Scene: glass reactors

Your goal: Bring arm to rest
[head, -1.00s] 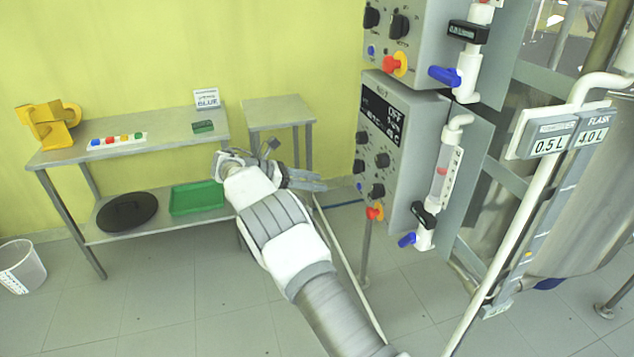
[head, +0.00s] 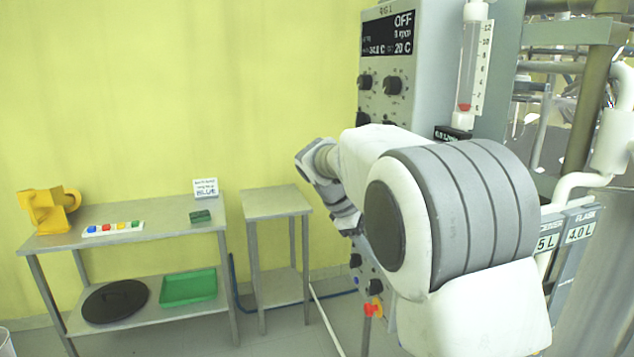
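My arm is raised and folded across the right half of the head view, with a large white and grey joint close to the camera. No held object shows. The arm covers the middle of the control panel.
A steel table (head: 150,236) at left bears a yellow device (head: 48,208), a button strip (head: 113,229), a green block (head: 200,216) and a sign (head: 205,188). A green tray (head: 188,288) and black disc (head: 115,301) lie below. A small table (head: 275,203) stands bare.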

